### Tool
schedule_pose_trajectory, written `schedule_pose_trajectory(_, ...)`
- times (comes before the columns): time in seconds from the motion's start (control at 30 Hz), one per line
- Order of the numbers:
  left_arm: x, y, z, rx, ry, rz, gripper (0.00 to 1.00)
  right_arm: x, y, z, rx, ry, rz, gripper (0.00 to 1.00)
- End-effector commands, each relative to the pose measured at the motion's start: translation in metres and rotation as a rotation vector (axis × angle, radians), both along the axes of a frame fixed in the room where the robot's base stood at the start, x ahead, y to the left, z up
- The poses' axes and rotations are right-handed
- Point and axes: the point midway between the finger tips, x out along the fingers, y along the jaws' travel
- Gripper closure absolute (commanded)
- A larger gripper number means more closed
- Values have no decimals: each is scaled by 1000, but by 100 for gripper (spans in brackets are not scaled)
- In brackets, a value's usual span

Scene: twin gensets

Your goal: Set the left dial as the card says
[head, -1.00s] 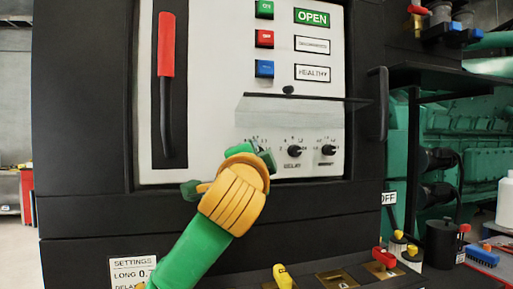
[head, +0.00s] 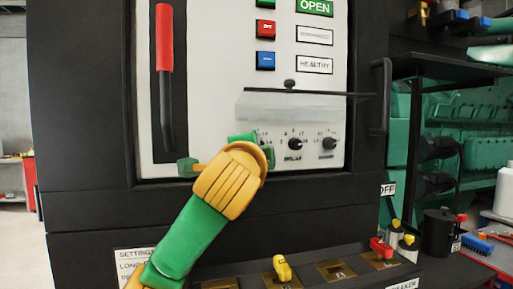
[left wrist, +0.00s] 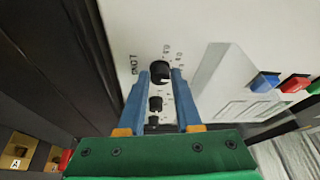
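The left dial is a black knob on the pale panel. In the left wrist view the left dial (left wrist: 160,71) sits between the two blue fingertips of my left gripper (left wrist: 161,78), with a narrow gap seen at each side. The word LONG is printed beside it; its pointer is not clear. In the head view my left gripper (head: 215,150) hides the left dial. The settings card (head: 128,262) is at bottom left, partly covered by my arm; LONG 0 can be read, the rest is hidden. My right gripper is not in view.
The middle dial (head: 295,144) and right dial (head: 330,144) stand close by on the right. A clear cover (head: 290,105) juts out above the dials. A red-handled lever (head: 165,75) is on the left. Yellow (head: 282,268) and red (head: 381,248) switches line the ledge below.

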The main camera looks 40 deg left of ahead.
Motion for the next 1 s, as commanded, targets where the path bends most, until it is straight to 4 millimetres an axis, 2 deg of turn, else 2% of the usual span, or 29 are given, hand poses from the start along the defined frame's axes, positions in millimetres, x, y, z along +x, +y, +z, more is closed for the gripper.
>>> schedule_pose_trajectory(0.03,0,0,-1,-1,2,1,54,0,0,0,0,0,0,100)
schedule_pose_trajectory(0.1,0,0,-1,0,1,0,38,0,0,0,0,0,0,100)
schedule_pose_trajectory(0.4,-2,-1,-1,0,-1,-1,38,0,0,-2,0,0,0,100)
schedule_pose_trajectory(0.73,-56,-30,-6,0,-4,-3,38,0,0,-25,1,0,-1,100)
schedule_pose_trajectory(1.0,-63,-33,-5,0,1,0,38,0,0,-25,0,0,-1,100)
